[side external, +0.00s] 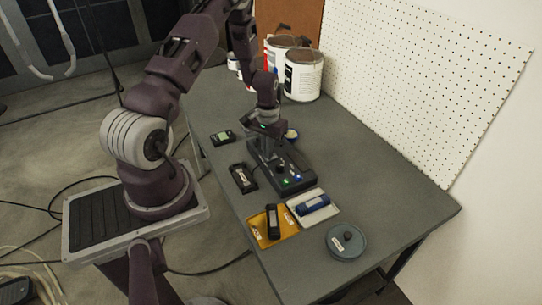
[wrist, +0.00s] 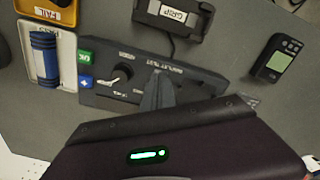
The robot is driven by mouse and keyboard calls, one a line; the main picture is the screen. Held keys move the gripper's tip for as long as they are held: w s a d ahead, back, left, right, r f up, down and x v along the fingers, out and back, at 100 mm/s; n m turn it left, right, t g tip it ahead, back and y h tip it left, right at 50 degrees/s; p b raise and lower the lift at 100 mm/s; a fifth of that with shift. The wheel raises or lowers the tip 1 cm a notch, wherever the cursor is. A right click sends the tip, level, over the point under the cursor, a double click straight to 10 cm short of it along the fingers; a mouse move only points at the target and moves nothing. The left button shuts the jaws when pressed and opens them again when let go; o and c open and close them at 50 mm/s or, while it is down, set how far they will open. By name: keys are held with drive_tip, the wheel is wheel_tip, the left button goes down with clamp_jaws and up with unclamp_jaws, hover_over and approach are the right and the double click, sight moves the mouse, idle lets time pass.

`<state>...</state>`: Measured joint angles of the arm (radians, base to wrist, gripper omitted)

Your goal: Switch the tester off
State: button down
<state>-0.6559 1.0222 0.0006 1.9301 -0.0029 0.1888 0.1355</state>
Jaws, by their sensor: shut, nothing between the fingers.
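The tester is a long black box (side external: 291,180) on the grey table, with a green and a blue light showing at its near end in the side view. In the wrist view its top (wrist: 110,96) carries a green button (wrist: 85,56), a blue button (wrist: 86,82) and a round knob (wrist: 122,73) with a pale pointer. My gripper (side external: 267,149) is over the far part of the tester. In the wrist view my gripper (wrist: 158,88) has its fingers together, just right of the knob, with nothing held. The fingers and palm hide the tester's right part; contact cannot be told.
A black cradle labelled GRIP (wrist: 174,16) and a small meter (wrist: 277,58) lie beside the tester. A white tray (wrist: 66,75) holds a blue cylinder; a yellow tray (side external: 284,234) holds a black item. A round grey dish (side external: 346,243) and paint cans (side external: 303,77) also stand on the table.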

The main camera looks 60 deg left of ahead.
drive_tip(key=shift+r, duration=3.45)
drive_tip(key=s+d+r+m+t, duration=0.1)
drive_tip(key=d+r, duration=0.5)
drive_tip(key=r, duration=0.4)
drive_tip(key=d+r+m+t, duration=0.1)
drive_tip(key=d+r+m, duration=0.1)
drive_tip(key=d+r, duration=0.7)
drive_tip(key=s+d+r+m+t, duration=0.1)
drive_tip(key=s+d+r, duration=0.3)
drive_tip(key=s, duration=0.4)
drive_tip(key=s+d+r+m+t, duration=0.2)
drive_tip(key=s+d+r, duration=0.2)
drive_tip(key=s, duration=0.4)
drive_tip(key=shift+s+d+r+t, duration=0.3)
drive_tip(key=shift+s+d+r, duration=0.1)
drive_tip(key=shift+r, duration=0.5)
